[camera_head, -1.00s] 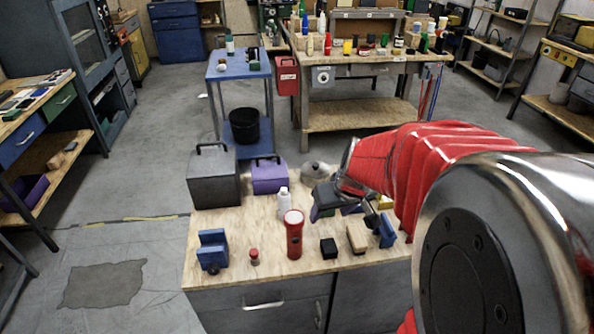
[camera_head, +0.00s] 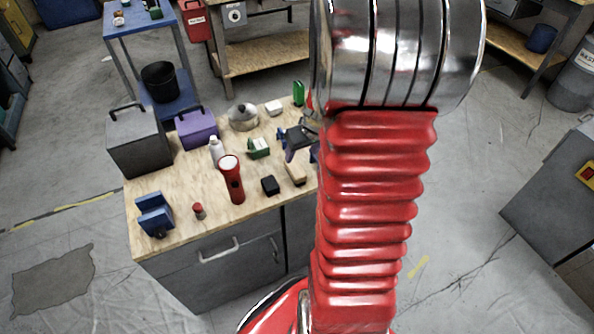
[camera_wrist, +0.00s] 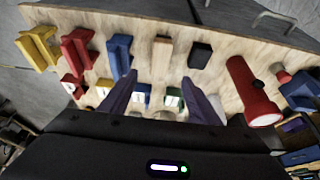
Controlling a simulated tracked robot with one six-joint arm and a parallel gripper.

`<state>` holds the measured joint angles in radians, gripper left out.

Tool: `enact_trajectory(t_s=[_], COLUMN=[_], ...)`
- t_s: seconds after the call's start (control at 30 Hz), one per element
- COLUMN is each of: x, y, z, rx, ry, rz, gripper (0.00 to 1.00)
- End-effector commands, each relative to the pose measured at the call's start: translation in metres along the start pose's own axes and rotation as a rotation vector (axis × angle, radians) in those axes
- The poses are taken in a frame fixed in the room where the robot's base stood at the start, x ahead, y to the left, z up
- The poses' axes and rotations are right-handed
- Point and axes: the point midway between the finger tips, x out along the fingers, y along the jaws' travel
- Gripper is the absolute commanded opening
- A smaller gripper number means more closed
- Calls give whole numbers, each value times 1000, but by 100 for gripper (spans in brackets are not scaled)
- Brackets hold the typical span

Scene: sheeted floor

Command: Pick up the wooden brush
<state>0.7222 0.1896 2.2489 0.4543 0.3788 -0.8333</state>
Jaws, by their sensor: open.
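The wooden brush (camera_head: 295,173) is a small tan block lying near the front edge of the plywood bench top (camera_head: 186,202), right of a small black block. In the wrist view the brush (camera_wrist: 161,58) lies between a blue part on its left and the black block on its right. My gripper (camera_head: 296,143) hangs just behind the brush, partly hidden by my arm. In the wrist view my gripper's two dark fingers (camera_wrist: 160,77) are apart, with the brush in line with the gap between them. Nothing is held.
A red flashlight (camera_head: 232,180), black block (camera_head: 270,185), white bottle (camera_head: 216,151) and green box (camera_head: 259,148) stand nearby. A blue vise (camera_head: 154,215) is at the left. Yellow and red blocks (camera_wrist: 39,48) show at the wrist view's left. Bare plywood lies around the brush.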

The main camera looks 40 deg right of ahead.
Motion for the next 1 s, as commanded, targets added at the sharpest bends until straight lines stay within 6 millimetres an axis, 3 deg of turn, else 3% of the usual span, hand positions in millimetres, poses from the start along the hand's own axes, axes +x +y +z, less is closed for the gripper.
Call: enact_trajectory(t_s=[0.7, 1.0], x=[74, 84], y=[-1, 0], z=[0, 0], rx=[0, -1], ry=[-2, -1], rz=[-1, 0], gripper=[56, 56])
